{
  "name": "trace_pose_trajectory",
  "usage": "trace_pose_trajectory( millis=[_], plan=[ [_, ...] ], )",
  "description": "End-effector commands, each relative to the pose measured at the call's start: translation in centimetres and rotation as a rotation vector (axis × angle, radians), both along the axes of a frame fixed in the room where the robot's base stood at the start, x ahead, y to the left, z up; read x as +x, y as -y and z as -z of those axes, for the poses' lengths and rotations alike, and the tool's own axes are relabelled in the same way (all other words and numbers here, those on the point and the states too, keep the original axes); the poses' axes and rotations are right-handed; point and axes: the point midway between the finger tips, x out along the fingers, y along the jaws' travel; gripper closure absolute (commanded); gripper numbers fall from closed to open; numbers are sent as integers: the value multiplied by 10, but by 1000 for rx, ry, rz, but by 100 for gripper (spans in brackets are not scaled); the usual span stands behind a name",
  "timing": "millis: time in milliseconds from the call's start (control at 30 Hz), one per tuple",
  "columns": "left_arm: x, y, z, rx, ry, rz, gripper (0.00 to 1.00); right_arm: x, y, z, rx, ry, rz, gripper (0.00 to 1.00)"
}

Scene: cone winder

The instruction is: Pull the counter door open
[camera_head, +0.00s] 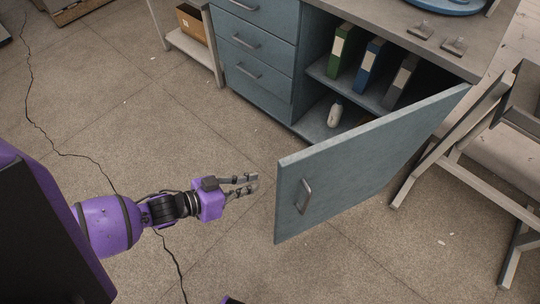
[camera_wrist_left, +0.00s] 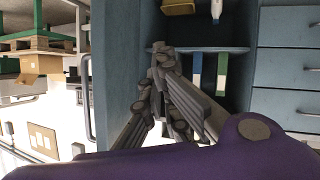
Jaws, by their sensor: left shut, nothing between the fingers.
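The blue-grey counter door (camera_head: 360,158) stands wide open on its right-hand hinge side, swung out from the cabinet. Its metal bar handle (camera_head: 303,197) is on the outer face near the free edge. My left gripper (camera_head: 254,182) is just left of the door's free edge, apart from the handle, shut and empty. In the left wrist view my fingers (camera_wrist_left: 160,52) are closed together beside the door panel (camera_wrist_left: 115,70), with the handle (camera_wrist_left: 87,95) on the panel's far side. My right gripper is out of view.
The open compartment's shelf (camera_head: 318,67) holds binders, including a green one (camera_head: 340,50) and a blue one (camera_head: 370,66); a white bottle (camera_head: 335,114) stands below. Drawers (camera_head: 256,42) are to the left. Floor around my gripper is clear.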

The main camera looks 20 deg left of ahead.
Motion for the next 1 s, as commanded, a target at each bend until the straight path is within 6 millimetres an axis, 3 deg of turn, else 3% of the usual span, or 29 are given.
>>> trace_pose_trajectory(
  millis=[33, 100, 200, 400, 600, 767, 1000],
  plan=[
    [20, -15, -4, -74, -21, 27, 100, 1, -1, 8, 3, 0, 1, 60],
    [38, -31, -20, -221, -87, 41, 100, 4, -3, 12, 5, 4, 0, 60],
    [52, -54, -46, -434, -216, 46, 100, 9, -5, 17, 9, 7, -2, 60],
    [46, -79, -92, -853, -531, 39, 100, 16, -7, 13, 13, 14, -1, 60],
    [36, -77, -115, -1082, -726, 45, 100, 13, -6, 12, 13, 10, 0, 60],
    [39, -70, -118, -1117, -763, 44, 100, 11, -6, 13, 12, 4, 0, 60],
    [60, -33, -119, -1118, -760, 46, 100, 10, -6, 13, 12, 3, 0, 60]
  ],
)
